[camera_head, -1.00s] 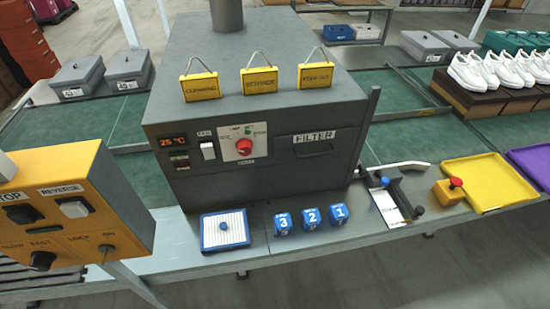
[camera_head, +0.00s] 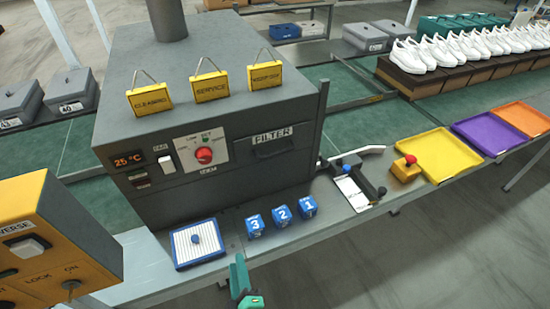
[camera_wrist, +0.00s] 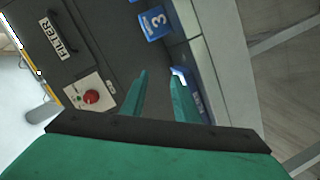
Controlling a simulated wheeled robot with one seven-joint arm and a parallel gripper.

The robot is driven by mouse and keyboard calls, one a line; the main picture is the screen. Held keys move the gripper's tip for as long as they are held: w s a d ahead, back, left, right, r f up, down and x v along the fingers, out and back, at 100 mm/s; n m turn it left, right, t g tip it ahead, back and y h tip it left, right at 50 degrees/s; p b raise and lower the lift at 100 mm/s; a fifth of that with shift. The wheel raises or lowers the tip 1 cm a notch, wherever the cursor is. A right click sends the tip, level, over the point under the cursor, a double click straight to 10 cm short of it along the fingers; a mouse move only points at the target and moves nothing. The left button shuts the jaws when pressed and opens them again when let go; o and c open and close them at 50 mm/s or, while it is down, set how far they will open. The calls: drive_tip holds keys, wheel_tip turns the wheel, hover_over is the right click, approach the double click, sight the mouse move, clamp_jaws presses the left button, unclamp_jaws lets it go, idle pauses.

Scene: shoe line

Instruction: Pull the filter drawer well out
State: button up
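The filter drawer (camera_head: 285,147) is a dark panel with a handle below the FILTER label, on the front of the grey machine (camera_head: 205,160). It looks flush with the front. It also shows, turned sideways, in the wrist view (camera_wrist: 67,33). My gripper (camera_head: 243,283) is green and low in front of the ledge in the head view, apart from the drawer. In the wrist view my gripper (camera_wrist: 158,80) has its two fingers apart with nothing held between them.
Blue numbered blocks (camera_head: 281,215) and a blue-rimmed white filter pad (camera_head: 198,243) lie on the ledge below the drawer. A lever fixture (camera_head: 352,180) stands right of the machine. Yellow tags (camera_head: 211,87) stand on top. A yellow control box (camera_head: 55,245) is at left.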

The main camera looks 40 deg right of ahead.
drive_tip(key=w+d+r+m+g+h, duration=0.1)
drive_tip(key=w+d+r+g+h, duration=0.1)
drive_tip(key=w+d+r+h, duration=0.5)
drive_tip(key=w+d+r+m+g+h, duration=0.2)
drive_tip(key=w+d+r+g+h, duration=0.15)
drive_tip(key=d+r, duration=0.6)
drive_tip(key=r+x, duration=0.1)
drive_tip(key=x, duration=0.8)
drive_tip(key=shift+t, duration=0.45)
drive_tip(key=shift+w+d, duration=0.1)
drive_tip(key=shift+w, duration=0.05)
drive_tip(key=c, duration=0.6)
clamp_jaws()
